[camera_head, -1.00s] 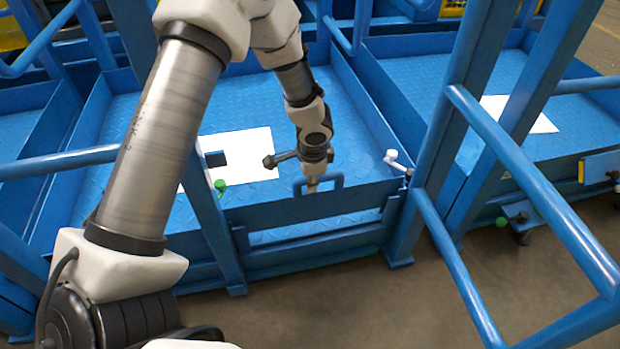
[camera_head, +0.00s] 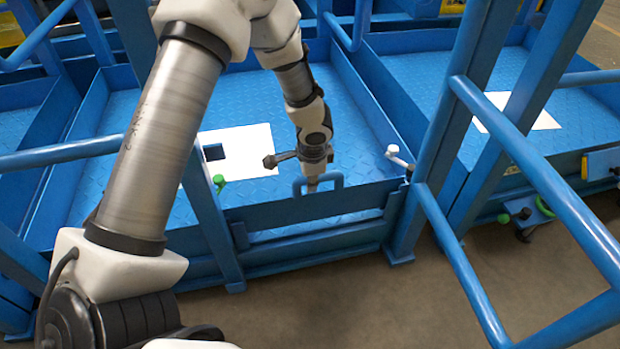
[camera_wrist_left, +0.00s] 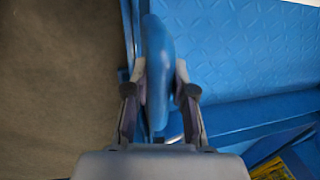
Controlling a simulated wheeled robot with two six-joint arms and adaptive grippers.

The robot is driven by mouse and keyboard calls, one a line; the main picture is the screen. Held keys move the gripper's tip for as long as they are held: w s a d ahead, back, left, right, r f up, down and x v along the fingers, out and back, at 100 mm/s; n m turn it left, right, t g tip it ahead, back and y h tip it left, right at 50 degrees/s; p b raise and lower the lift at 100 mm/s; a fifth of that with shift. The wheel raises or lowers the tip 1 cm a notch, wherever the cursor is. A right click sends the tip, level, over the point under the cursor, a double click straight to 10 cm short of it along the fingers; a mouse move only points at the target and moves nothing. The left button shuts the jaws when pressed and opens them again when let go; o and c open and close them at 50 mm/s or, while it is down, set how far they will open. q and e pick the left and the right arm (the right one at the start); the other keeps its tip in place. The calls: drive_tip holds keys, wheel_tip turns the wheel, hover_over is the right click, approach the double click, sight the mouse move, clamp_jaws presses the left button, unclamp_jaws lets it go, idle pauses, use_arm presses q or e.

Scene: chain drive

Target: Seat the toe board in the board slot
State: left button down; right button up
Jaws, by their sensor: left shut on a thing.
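The toe board (camera_head: 350,203) is a blue panel with a loop handle (camera_head: 336,181) on its top edge. It spans the front of the blue platform between two posts. My left gripper (camera_head: 312,184) reaches down from above and is shut on the handle. The left wrist view shows the handle (camera_wrist_left: 157,65) between the two fingers. The board slot is at the front opening, above the lower blue rail (camera_head: 320,248). A strip of platform floor shows between board and rail. I cannot tell whether the board's ends are in the slot. My right gripper is not in view.
A white-knobbed latch (camera_head: 397,155) is at the opening's right end and a green-tipped one (camera_head: 219,181) at its left. A white sheet (camera_head: 245,150) lies on the platform floor. Blue guard rails (camera_head: 540,175) stand at right, beside another platform.

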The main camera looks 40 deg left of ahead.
use_arm(q)
drive_tip(key=shift+w+f+b, duration=0.1)
drive_tip(key=shift+f+b, duration=1.2)
drive_tip(key=shift+b, duration=0.05)
drive_tip(key=c, duration=0.9)
unclamp_jaws()
drive_tip(key=shift+f, duration=0.1)
drive_tip(key=r, duration=0.4)
drive_tip(key=s+d+r, duration=0.1)
drive_tip(key=r, duration=0.3)
drive_tip(key=s+d+r, duration=0.1)
drive_tip(key=r, duration=0.3)
drive_tip(key=shift+f, duration=0.15)
